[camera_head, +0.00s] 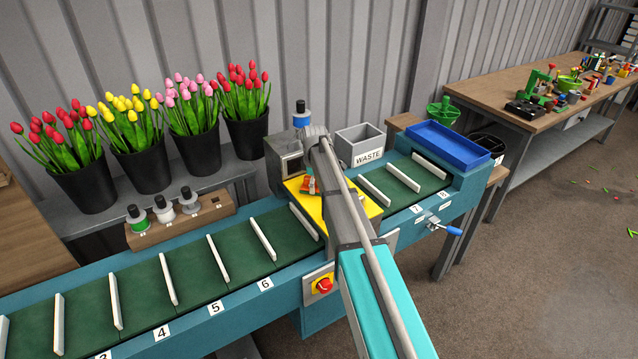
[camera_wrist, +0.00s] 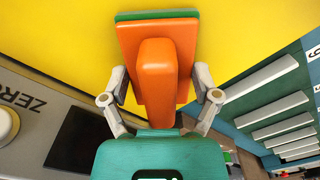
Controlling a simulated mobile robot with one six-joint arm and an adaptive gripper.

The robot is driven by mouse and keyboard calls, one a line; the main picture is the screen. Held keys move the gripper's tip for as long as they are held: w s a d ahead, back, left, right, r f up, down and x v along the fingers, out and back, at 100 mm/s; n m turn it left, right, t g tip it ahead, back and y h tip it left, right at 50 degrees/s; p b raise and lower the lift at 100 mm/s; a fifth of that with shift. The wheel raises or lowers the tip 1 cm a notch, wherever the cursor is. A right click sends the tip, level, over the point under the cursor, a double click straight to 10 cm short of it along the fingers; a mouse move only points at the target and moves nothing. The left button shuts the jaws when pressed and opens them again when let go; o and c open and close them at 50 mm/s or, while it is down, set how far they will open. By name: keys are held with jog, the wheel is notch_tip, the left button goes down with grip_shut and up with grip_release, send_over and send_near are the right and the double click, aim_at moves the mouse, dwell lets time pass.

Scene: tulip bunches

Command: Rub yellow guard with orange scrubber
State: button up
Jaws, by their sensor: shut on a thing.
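The yellow guard (camera_head: 312,207) spans the green conveyor, partly hidden behind my arm; its flat yellow surface (camera_wrist: 250,30) fills the top of the wrist view. The orange scrubber (camera_wrist: 157,60) has an orange handle and a green pad along its far edge. My gripper (camera_wrist: 162,100) is shut on the scrubber's handle, with one finger on each side. In the head view the scrubber (camera_head: 309,186) shows at the guard, beside my arm. The pad lies over or against the yellow surface; I cannot tell whether it touches.
The conveyor (camera_head: 190,268) has upright white dividers. A grey WASTE bin (camera_head: 360,145) and a blue tray (camera_head: 447,143) stand right of the guard. A red stop button (camera_head: 324,285) is on the front. Black buckets of tulips (camera_head: 146,168) stand behind.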

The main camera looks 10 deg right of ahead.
aim_at(304, 189)
jog(key=shift+s+a, duration=0.15)
jog(key=shift+a, duration=0.1)
jog(key=shift+s+a, duration=0.25)
jog(key=shift+a, duration=0.55)
jog(key=shift+s+a, duration=0.2)
jog(key=shift+a, duration=0.6)
jog(key=shift+r, duration=0.15)
jog(key=shift+r+p, duration=2.9)
jog(key=shift+p, duration=0.25)
jog(key=shift+r+p, duration=1.5)
jog(key=shift+r, duration=0.05)
